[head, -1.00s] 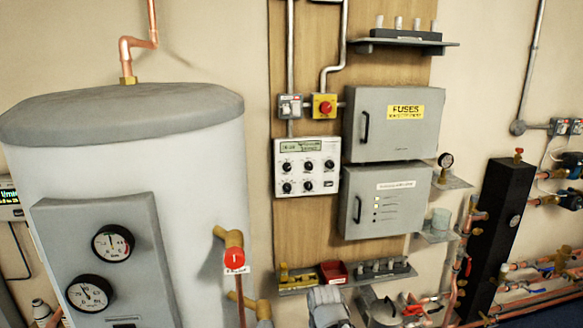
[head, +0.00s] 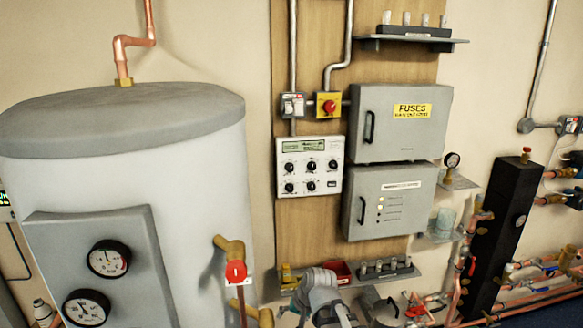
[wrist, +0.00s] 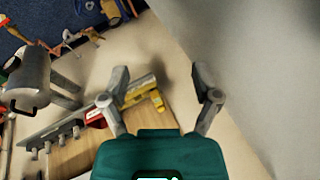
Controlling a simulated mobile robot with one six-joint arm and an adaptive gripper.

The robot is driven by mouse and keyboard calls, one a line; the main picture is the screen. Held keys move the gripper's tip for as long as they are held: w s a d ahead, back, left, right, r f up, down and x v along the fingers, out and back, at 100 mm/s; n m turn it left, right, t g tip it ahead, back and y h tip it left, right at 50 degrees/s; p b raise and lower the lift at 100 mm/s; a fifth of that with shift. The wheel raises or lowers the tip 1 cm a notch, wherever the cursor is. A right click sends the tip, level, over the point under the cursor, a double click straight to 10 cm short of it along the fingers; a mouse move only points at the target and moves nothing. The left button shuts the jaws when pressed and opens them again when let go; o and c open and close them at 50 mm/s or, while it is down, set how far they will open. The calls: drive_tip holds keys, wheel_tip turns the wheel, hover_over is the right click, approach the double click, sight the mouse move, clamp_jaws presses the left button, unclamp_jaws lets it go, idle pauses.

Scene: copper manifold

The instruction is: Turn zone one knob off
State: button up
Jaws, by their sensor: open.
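A white control panel (head: 309,166) with a small display hangs on the wooden board in the head view. It carries several black knobs in two rows, among them an upper left knob (head: 290,167). The labels are too small to read, so I cannot tell which knob is zone one. My gripper (wrist: 162,88) shows in the wrist view with its two fingers wide apart and nothing between them. Part of my arm shows at the bottom of the head view, below the panel. The panel does not show in the wrist view.
A shelf (head: 369,275) below the panel holds a red tray (head: 338,270) and small fittings. Two grey boxes, one the fuse box (head: 400,123), stand right of the panel. The wall area directly before the panel looks clear.

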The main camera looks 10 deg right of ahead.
sight(290, 168)
drive_tip(key=w+a+r+m+t+y+p, duration=0.2)
drive_tip(key=w+r+m+t+y+p, duration=0.15)
drive_tip(key=w+r+m, duration=0.45)
drive_tip(key=w+a+r+m+t+y+p, duration=0.25)
drive_tip(key=w+r+t, duration=0.35)
drive_tip(key=r, duration=0.4)
drive_tip(key=w+d+r+m+t+h+p, duration=0.2)
drive_tip(key=w+d+r+m+h, duration=0.3)
drive_tip(key=m, duration=0.6)
drive_tip(key=w+d+r+m+t+h+p, duration=0.3)
drive_tip(key=w+d+r+m+h+p, duration=0.1)
drive_tip(key=m, duration=0.8)
wheel_tip(290, 168, up, 2)
drive_tip(key=shift+w+d+r+h, duration=0.2)
drive_tip(key=shift+w+d+h, duration=0.25)
drive_tip(key=shift+d, duration=0.3)
drive_tip(key=w, duration=1.3)
drive_tip(key=shift+w, duration=0.4)
